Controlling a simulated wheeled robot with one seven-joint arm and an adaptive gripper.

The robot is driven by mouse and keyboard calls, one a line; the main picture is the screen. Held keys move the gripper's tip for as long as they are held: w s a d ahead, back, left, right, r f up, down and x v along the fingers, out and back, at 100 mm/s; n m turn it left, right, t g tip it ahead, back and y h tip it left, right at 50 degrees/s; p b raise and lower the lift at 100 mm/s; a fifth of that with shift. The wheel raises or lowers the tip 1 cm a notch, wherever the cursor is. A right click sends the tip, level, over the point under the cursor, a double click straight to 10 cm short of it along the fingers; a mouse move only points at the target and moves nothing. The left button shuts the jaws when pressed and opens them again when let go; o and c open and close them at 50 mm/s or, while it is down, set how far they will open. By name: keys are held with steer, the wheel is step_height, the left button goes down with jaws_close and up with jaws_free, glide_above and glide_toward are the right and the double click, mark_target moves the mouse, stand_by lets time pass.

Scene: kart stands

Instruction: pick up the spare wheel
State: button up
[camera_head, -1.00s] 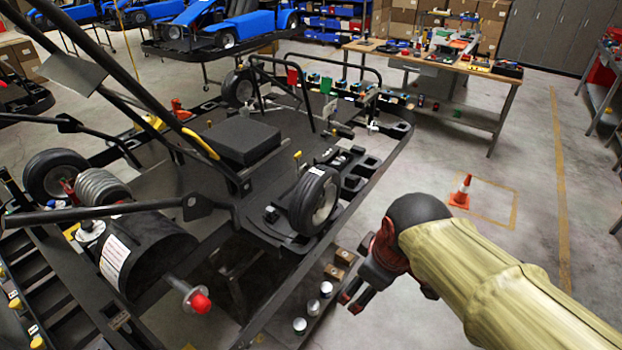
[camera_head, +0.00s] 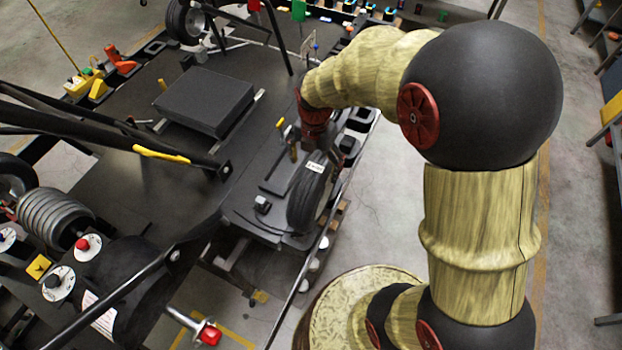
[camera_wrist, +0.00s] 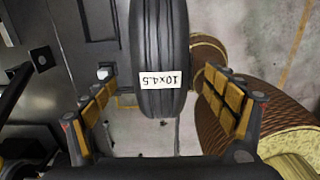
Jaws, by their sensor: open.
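The spare wheel (camera_head: 311,192) is a black tyre standing upright on the black kart stand's edge platform (camera_head: 262,222). It has a white label on its tread. In the wrist view the wheel (camera_wrist: 160,60) lies centrally between my fingers, tread towards the camera, with the label reading "10x4.5" upside down. My gripper (camera_wrist: 158,92) is open, with a finger on each side of the tyre and a visible gap on both sides. I cannot tell how deep the fingers reach around it. In the head view my gripper (camera_head: 318,142) is above the wheel's far upper side, partly hidden.
A flat black box (camera_head: 205,100) sits on the stand left of the wheel. A black bar with a yellow grip (camera_head: 160,155) crosses nearby. A coil spring (camera_head: 55,220) and a red-tipped shaft (camera_head: 208,333) are at lower left.

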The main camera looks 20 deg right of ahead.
steer(key=shift+s+f, duration=0.15)
steer(key=shift+f, duration=0.4)
steer(key=f, duration=0.5)
steer(key=shift+w+d+f, duration=0.1)
steer(key=shift+w+f, duration=0.15)
steer(key=shift+f, duration=0.05)
steer(key=shift+c, duration=0.8)
steer(key=c, duration=2)
steer(key=shift+w+r, duration=0.1)
steer(key=shift+c, duration=0.5)
steer(key=shift+r, duration=0.1)
